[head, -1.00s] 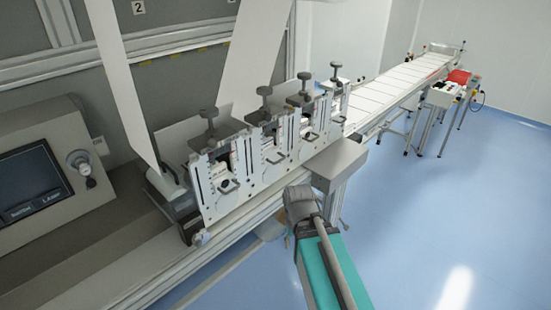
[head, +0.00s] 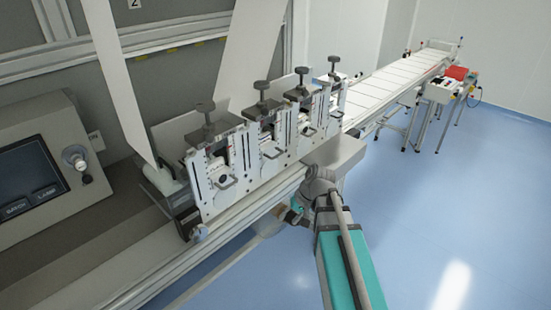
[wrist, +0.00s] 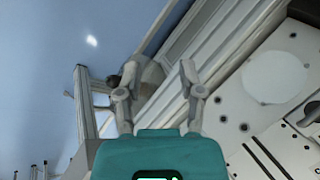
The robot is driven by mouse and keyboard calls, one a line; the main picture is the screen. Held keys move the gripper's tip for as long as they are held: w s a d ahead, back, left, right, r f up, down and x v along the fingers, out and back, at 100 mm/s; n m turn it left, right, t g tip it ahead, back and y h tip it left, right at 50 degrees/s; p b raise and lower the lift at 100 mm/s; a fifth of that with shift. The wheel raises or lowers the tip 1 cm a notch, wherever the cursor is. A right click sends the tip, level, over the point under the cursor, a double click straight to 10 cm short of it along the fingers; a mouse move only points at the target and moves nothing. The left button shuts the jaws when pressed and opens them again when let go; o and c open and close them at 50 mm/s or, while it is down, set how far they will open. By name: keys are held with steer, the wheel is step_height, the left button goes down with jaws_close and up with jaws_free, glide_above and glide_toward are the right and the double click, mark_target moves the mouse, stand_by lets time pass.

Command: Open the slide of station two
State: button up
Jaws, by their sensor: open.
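A row of several white-plated stations, each with a black knob on top, stands along the rail in the head view. The second from the left (head: 268,140) has a small handle low on its front; I see no number on it. My gripper is open and empty in the wrist view (wrist: 160,88), its two grey fingers spread apart. A white plate with screw holes, a pale disc and dark slots (wrist: 265,110) lies right of the fingers; I cannot tell which station it belongs to. In the head view the gripper's fingers are hidden or too small to make out.
A long metal rail (head: 250,205) runs below the stations. A grey box (head: 337,152) juts out near the right end of the row. A control panel (head: 30,170) is at left, and a white web sheet (head: 120,90) hangs down. Blue floor (head: 450,210) is clear at right.

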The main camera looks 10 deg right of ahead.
steer(key=w+d+r+m+t+y+b, duration=0.1)
steer(key=w+d+r+m+t+y, duration=0.25)
steer(key=w, duration=0.55)
steer(key=m+t+y+b, duration=0.1)
steer(key=m+t+y, duration=0.1)
steer(key=t+y, duration=0.3)
glide_toward(278, 156)
steer(key=d+g, duration=0.2)
steer(key=d, duration=0.2)
steer(key=shift+s+a+r+t+y, duration=0.25)
steer(key=shift+s+r, duration=0.1)
steer(key=shift+r, duration=0.15)
steer(key=shift+a, duration=0.1)
steer(key=shift+b+x, duration=1.25)
steer(key=shift+x, duration=5.55)
steer(key=shift+w+f, duration=0.1)
jaws_close()
